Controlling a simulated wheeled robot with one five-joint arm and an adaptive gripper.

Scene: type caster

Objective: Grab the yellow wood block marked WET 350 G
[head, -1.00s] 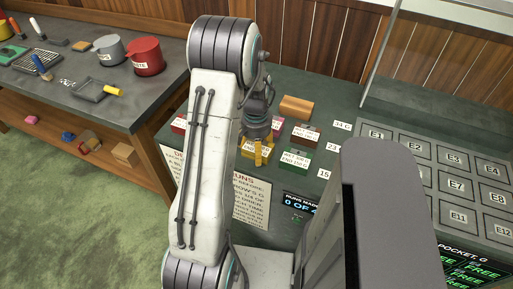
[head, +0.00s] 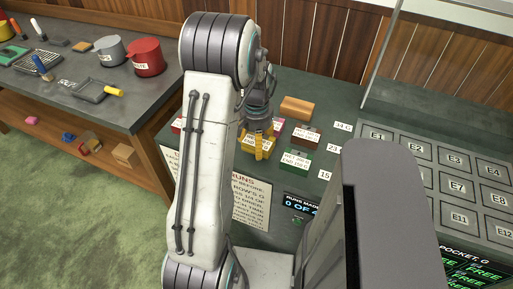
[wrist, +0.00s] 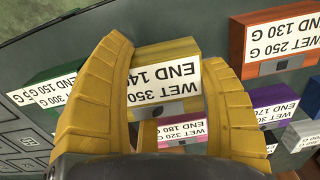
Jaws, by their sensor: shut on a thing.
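The yellow block (wrist: 165,104) is between my gripper's two yellow fingers in the wrist view. Its white label reads WET 350 G, END 140, upside down there. My gripper (wrist: 165,58) is shut on this block, one finger on each side. In the head view my gripper (head: 258,146) points down at the table's front part. The yellow block (head: 247,152) shows there partly, with the fingers in front of it. Whether it is clear of the table is hard to tell.
A green block (head: 294,169), a brown block (head: 306,134) and a pink block (head: 278,126) stand close by. A plain wood block (head: 296,107) lies behind. A grid tray (head: 455,177) is at the right. In the wrist view an orange block (wrist: 270,22) is beside my gripper.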

